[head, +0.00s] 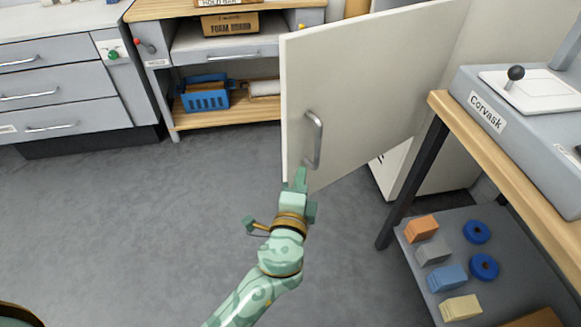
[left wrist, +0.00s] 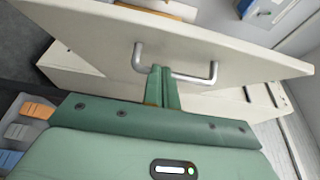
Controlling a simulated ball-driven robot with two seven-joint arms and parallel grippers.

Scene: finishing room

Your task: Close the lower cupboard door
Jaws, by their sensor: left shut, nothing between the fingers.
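The cupboard door (head: 365,85) is a large off-white panel standing wide open in the head view, its free edge toward the left. A metal bar handle (head: 316,140) is on the face toward me, near the free edge. My left gripper (head: 300,178) is shut and empty, just below the handle at the door's lower free corner. In the left wrist view the shut fingers (left wrist: 163,88) overlap the handle (left wrist: 176,72) near its middle; I cannot tell whether they touch it. The door panel (left wrist: 90,40) also shows there. My right gripper is not in view.
Grey drawers (head: 60,95) and a shelf unit with a blue basket (head: 205,95) stand behind. The floor left of the door is clear.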

